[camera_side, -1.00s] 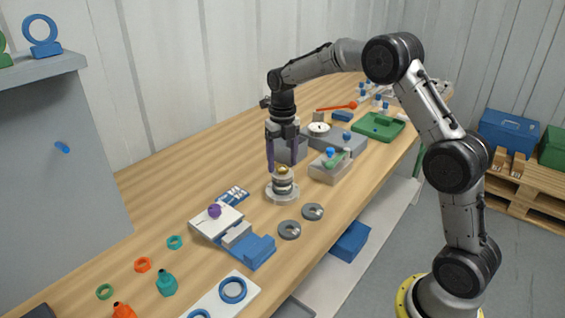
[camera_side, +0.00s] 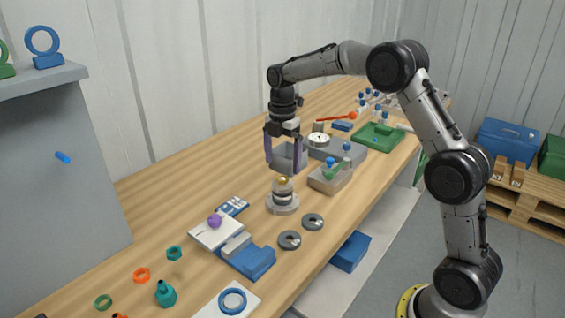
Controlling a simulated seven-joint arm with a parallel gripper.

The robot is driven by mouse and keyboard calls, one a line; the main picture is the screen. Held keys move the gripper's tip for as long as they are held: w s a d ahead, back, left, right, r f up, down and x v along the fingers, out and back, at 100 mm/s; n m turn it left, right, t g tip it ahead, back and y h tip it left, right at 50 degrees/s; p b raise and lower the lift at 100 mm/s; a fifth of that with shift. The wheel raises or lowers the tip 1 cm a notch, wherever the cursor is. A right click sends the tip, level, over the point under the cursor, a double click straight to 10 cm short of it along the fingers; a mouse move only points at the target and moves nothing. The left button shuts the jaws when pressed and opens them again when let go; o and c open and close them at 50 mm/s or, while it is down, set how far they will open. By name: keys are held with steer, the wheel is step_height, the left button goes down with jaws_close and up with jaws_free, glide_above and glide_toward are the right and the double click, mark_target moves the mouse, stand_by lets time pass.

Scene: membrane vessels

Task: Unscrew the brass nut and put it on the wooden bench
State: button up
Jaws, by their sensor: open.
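The brass nut (camera_side: 283,181) sits on top of a small upright metal vessel (camera_side: 282,201), which stands on a round grey base on the wooden bench (camera_side: 185,205). My gripper (camera_side: 283,166) is open, with its two purple fingers pointing down. It hangs above the vessel, its fingertips near or above the nut's height and spread wide to either side. Nothing shows between the fingers except a grey box behind them. I cannot tell how far the fingers are from the nut in depth.
Two grey rings (camera_side: 289,240) lie in front of the vessel. A blue and white fixture (camera_side: 246,257) lies front left. Bare bench shows to the left.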

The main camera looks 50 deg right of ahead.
mark_target(283, 177)
steer(key=m, duration=1.1)
steer(key=shift+f+m, duration=0.1)
steer(key=shift+m, duration=0.3)
steer(key=m, duration=0.6)
steer(key=shift+m, duration=0.4)
steer(key=m, duration=0.6)
steer(key=shift+f+m, duration=0.15)
steer(key=shift+m, duration=0.25)
steer(key=m, duration=0.6)
steer(key=shift+f, duration=0.15)
steer(key=m, duration=0.4)
steer(key=shift+f, duration=0.1)
steer(key=m, duration=1.1)
steer(key=shift+f+m, duration=0.4)
steer(key=shift+f, duration=1.3)
